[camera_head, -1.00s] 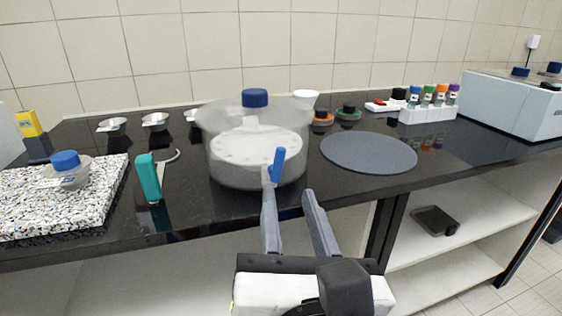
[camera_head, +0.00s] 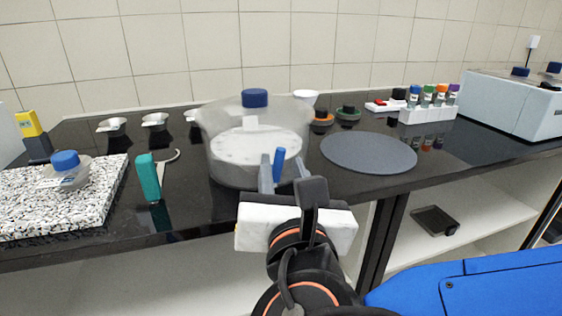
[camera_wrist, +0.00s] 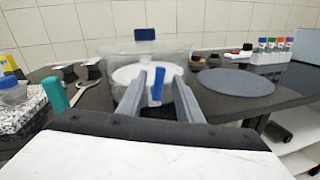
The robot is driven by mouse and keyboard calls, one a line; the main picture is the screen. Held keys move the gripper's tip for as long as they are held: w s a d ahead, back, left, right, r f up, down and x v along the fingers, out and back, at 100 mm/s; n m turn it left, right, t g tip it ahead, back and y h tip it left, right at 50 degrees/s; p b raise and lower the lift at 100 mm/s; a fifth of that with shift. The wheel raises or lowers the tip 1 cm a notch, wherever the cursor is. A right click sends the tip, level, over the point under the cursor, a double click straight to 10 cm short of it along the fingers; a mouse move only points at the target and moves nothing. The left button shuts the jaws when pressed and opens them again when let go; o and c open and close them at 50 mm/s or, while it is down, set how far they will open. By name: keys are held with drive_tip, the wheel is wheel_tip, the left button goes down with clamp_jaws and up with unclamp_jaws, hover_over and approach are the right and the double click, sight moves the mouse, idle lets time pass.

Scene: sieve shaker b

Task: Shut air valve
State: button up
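The air valve appears as a small blue lever (camera_head: 279,163) at the front of a translucent round vessel (camera_head: 222,150) with a white disc inside and a blue knob (camera_head: 255,98) on top. The lever stands upright, tilted slightly. My gripper (camera_head: 284,178) is at the vessel's front with its two grey fingers apart, one on each side of the lever. In the wrist view the blue lever (camera_wrist: 158,86) shows between the open fingertips (camera_wrist: 158,92), with a gap on both sides. The lever's base is partly hidden by the fingers.
A grey round mat (camera_head: 368,152) lies to the right. A rack of capped vials (camera_head: 427,114) stands further back.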

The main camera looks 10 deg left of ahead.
sight(278, 165)
drive_tip(key=shift+x, duration=1.3)
clamp_jaws()
